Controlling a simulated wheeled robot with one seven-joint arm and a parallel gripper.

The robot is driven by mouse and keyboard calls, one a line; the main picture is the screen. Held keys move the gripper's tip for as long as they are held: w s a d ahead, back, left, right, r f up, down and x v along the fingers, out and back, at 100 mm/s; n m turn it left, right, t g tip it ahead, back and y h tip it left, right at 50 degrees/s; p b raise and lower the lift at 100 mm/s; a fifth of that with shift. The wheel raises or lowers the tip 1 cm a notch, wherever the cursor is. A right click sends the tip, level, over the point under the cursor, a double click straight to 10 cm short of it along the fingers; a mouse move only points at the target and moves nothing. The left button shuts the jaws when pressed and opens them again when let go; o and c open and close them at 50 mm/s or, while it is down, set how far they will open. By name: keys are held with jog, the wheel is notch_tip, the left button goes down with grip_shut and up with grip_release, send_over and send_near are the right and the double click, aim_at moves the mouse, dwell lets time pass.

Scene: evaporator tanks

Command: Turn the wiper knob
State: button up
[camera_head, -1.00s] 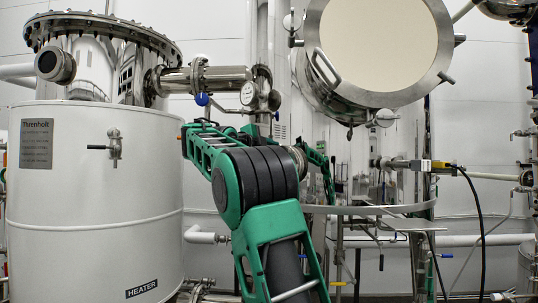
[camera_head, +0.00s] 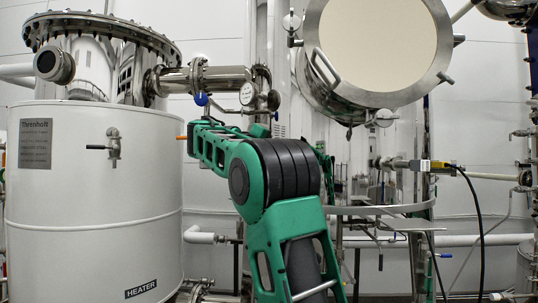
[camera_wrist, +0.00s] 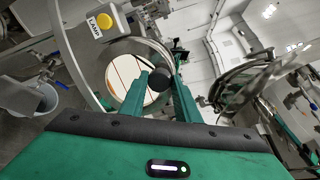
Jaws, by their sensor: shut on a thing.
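In the wrist view, a round black knob (camera_wrist: 160,79) stands in front of a round sight glass (camera_wrist: 122,82) with a metal rim and red lines. I take it for the wiper knob; no label on it can be read. My gripper (camera_wrist: 161,76) has its two green fingers on either side of the knob and is shut on it. The exact contact at the fingertips is too small to see. In the head view, my own arm hides the gripper and the knob.
A grey box with a yellow button (camera_wrist: 104,20) marked LAMP sits beside the sight glass. In the head view, a white heater tank (camera_head: 90,200) stands at left and a large round manway (camera_head: 378,45) at upper right. A metal ring (camera_head: 385,210) and pipes lie right of my arm.

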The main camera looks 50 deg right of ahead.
jog(key=shift+f, duration=0.25)
dwell(0.3)
jog(key=o, duration=1)
jog(key=shift+o, duration=0.2)
jog(key=shift+r, duration=0.1)
jog(key=f+v, duration=0.1)
jog(key=v, duration=0.9)
jog(key=shift+a+r, duration=0.4)
jog(key=shift+r, duration=0.1)
